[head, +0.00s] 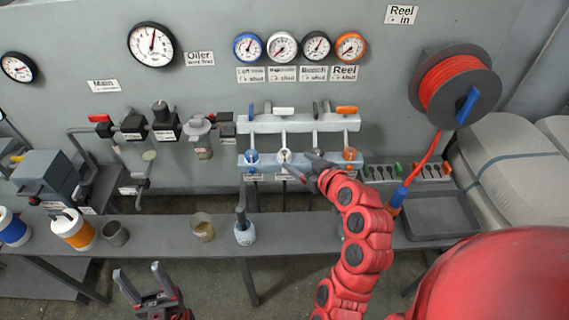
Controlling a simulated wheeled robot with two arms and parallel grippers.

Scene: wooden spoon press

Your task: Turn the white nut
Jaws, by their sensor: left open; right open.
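The white nut (284,155) is on the lower bar of the wall manifold (268,160), second from the left, between a blue nut (251,157) and a grey one mostly hidden by my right gripper. An orange nut (349,154) is at the right end. My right gripper (297,163) is open just right of and below the white nut, its fingertips close to it; I cannot tell whether they touch. My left gripper (141,272) is open and empty at the bottom left, in front of the bench.
Above the manifold are coloured levers, including a white lever (283,110), and several gauges. A bench (290,232) below holds a small bottle (244,232), a cup (203,228) and cans. A hose reel (450,88) and tray (440,215) are at the right.

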